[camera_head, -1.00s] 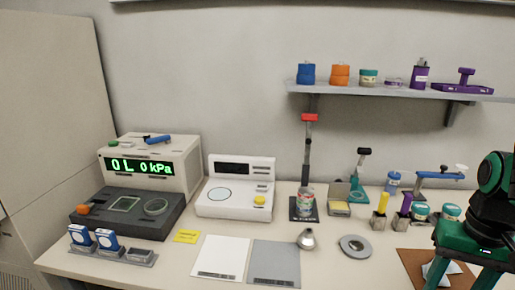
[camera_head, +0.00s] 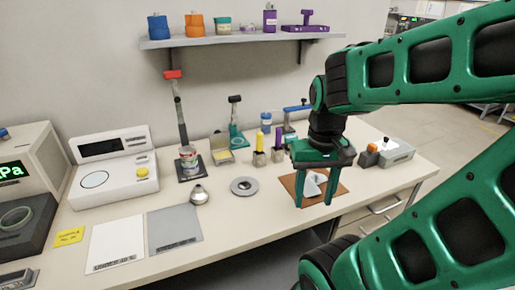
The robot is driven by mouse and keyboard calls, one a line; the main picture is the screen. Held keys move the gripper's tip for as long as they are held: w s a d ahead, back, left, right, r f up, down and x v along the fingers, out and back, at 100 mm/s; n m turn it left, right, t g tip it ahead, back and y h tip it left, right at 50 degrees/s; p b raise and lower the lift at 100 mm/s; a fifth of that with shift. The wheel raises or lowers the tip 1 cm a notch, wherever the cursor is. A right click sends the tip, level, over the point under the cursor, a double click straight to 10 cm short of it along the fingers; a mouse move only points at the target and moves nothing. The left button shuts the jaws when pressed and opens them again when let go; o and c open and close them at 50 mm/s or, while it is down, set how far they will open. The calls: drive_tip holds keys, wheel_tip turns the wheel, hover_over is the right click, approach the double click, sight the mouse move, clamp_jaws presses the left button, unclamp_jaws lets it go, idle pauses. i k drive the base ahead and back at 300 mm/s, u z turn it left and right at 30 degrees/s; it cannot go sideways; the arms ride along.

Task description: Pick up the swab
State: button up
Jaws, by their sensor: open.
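A small pale grey-white folded piece, which looks like the swab (camera_head: 313,185), lies on a brown mat (camera_head: 290,184) towards the right of the table. My gripper (camera_head: 314,205) points down over the mat. Its two green fingers are apart, one on each side of the pale piece in the picture. I cannot tell whether they touch it or how far above the mat the tips are. The fingers partly cover the mat.
A grey box with an orange knob (camera_head: 390,152) stands right of the mat. Yellow (camera_head: 260,146) and purple (camera_head: 278,144) upright items stand behind it to the left. A round grey disc (camera_head: 244,186) lies left of the mat. The table's front edge is close to the mat.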

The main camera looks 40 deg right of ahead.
sight(260, 136)
drive_tip(key=k, duration=1.3)
drive_tip(key=z, duration=0.4)
drive_tip(key=i, duration=1.75)
drive_tip(key=z, duration=0.05)
